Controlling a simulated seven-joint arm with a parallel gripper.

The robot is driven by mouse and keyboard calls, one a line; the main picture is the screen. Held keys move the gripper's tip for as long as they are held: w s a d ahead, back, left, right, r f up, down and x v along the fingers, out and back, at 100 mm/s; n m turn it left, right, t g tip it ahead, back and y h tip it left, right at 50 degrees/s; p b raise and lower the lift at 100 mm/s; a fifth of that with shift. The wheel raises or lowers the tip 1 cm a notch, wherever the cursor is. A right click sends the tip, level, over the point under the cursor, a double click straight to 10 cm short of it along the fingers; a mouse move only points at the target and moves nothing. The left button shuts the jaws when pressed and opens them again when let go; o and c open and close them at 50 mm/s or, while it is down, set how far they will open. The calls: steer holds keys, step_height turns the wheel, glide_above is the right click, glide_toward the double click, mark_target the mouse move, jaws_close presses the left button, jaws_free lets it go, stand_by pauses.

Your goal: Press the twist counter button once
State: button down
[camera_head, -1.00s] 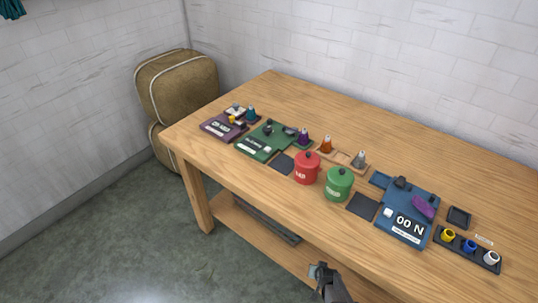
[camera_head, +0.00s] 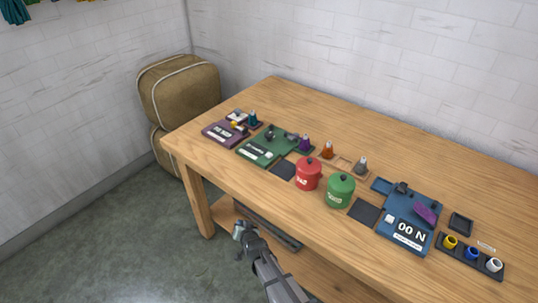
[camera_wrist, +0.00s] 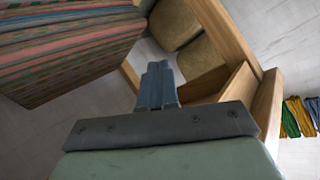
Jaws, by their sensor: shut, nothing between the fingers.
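My gripper (camera_head: 243,229) is shut and empty, low in front of the table's front edge and apart from everything on it. In the wrist view its closed fingers (camera_wrist: 158,86) point away from the camera. Three device boards lie on the table: a purple one (camera_head: 214,139) at the far left, a green one (camera_head: 252,156) beside it, and a blue one (camera_head: 404,205) at the right. The blue board has a display reading "00 N" and a small white square (camera_head: 390,218). The other labels are too small to read, so I cannot tell which is the twist counter.
A red pot (camera_head: 308,176) and a green pot (camera_head: 340,191) stand near the front edge between the boards. Small cones, dark pads and a black tray (camera_head: 470,256) of coloured spools are also on the table. The table's back (camera_head: 420,150) is clear.

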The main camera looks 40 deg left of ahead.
steer(key=s+a+r+m+g, duration=0.1)
steer(key=s+a+r, duration=0.3)
steer(key=a+r, duration=0.5)
steer(key=s+a+r+g, duration=0.1)
steer(key=s+a+r, duration=0.3)
steer(key=a+r, duration=0.55)
steer(key=s+a+r+m+g, duration=0.1)
steer(key=s+a+r, duration=0.3)
steer(key=a+r, duration=0.5)
step_height(320, 180, up, 12)
steer(key=n+t+h, duration=0.1)
steer(key=t+h, duration=0.5)
steer(key=h, duration=0.7)
glide_above(266, 155)
steer(key=shift+w+f, duration=0.15)
steer(key=shift+f, duration=0.05)
steer(key=shift+f, duration=0.15)
steer(key=shift+f, duration=4.25)
steer(key=shift+f, duration=0.2)
